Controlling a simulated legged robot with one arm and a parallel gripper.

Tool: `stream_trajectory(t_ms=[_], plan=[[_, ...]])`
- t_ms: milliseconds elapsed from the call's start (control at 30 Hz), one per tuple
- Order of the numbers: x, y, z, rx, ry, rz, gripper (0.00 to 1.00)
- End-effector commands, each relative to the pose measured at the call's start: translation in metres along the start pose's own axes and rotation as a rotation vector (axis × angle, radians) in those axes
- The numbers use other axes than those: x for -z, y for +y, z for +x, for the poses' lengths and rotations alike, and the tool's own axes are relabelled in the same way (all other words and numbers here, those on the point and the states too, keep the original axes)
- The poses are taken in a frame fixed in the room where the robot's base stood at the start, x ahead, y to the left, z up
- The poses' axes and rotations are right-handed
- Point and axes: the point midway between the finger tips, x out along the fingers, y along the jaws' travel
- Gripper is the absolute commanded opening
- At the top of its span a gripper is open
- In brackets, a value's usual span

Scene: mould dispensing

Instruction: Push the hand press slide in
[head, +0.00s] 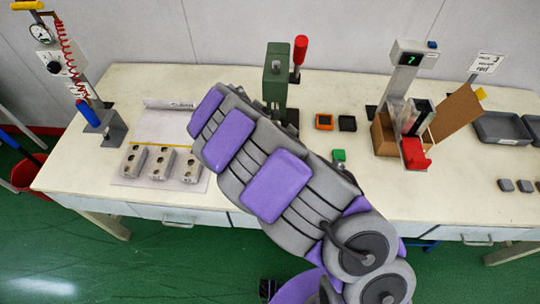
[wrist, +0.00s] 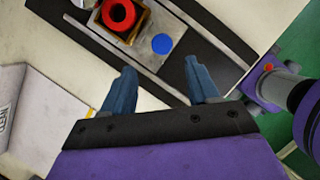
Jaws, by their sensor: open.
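The hand press (head: 276,75) stands at the back middle of the bench in the head view, green and upright with a red handle (head: 300,50). My arm hides its lower front. In the wrist view, what looks like its slide (wrist: 172,60) is a grey plate between dark rails, with a blue round spot. A square brownish holder with a red ring (wrist: 120,15) sits at its upper end. My gripper (wrist: 160,66) is open, its blue fingers apart and empty, pointing toward the plate. Contact cannot be told. My gripper is hidden in the head view.
Several grey blocks (head: 160,163) lie on a sheet at left, near a gauge stand (head: 60,60). A green button (head: 339,155), small orange (head: 324,122) and black boxes, and a display stand (head: 404,75) are right of my arm. Dark trays (head: 500,128) lie far right.

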Motion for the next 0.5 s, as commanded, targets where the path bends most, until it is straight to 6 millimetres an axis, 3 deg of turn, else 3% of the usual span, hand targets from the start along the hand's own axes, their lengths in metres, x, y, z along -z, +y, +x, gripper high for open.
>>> stream_trajectory(t_ms=[200,500], plan=[[0.0,-0.003,0.047,0.006,0.002,0.001,0.6],[0.0,-0.002,0.081,0.003,0.0,0.001,0.6]])
